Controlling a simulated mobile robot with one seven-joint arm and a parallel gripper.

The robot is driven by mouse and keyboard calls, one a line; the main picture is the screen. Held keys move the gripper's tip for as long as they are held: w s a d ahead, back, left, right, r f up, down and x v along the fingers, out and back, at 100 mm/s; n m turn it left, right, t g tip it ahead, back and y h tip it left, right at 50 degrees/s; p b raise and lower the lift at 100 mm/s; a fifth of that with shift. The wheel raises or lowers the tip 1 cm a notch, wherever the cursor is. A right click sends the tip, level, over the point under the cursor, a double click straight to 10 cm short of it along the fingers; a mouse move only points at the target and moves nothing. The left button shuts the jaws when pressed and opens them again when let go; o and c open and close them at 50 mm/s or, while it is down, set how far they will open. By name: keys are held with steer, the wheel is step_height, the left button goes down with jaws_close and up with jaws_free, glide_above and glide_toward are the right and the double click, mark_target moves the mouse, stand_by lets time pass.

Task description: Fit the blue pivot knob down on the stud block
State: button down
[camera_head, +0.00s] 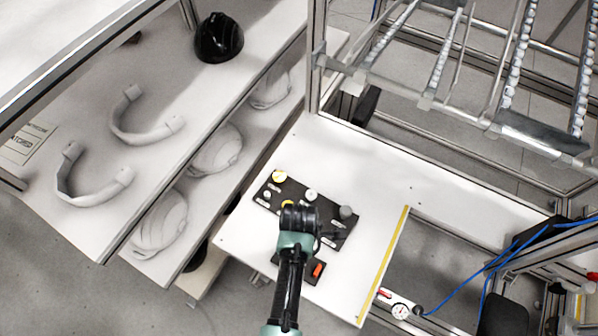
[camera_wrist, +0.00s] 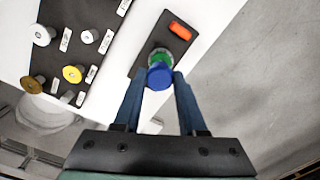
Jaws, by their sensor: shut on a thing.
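In the wrist view my gripper (camera_wrist: 162,76) is shut on the blue pivot knob (camera_wrist: 159,77), with one finger on each side of it. A green round part (camera_wrist: 159,57) shows just beyond the knob, over the dark stud block (camera_wrist: 145,58). I cannot tell whether the knob touches the green part or is above it. The block has an orange rectangle (camera_wrist: 180,30) at its far end. In the head view the block (camera_head: 312,262) lies on the white table, partly covered by my arm. The knob and my fingertips are hidden there.
A dark board (camera_head: 342,230) with yellow, white and grey knobs lies beside the block on the white table (camera_head: 370,165). A yellow strip (camera_head: 385,265) marks the table's right edge. Shelves with helmet shells (camera_head: 215,150) stand at the left. The table behind the board is clear.

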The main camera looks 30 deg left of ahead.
steer(key=shift+f+b, duration=0.8)
steer(key=shift+f, duration=0.35)
steer(key=shift+c, duration=1.9)
jaws_free()
steer(key=shift+r, duration=0.1)
step_height(320, 180, up, 13)
steer(key=b, duration=0.1)
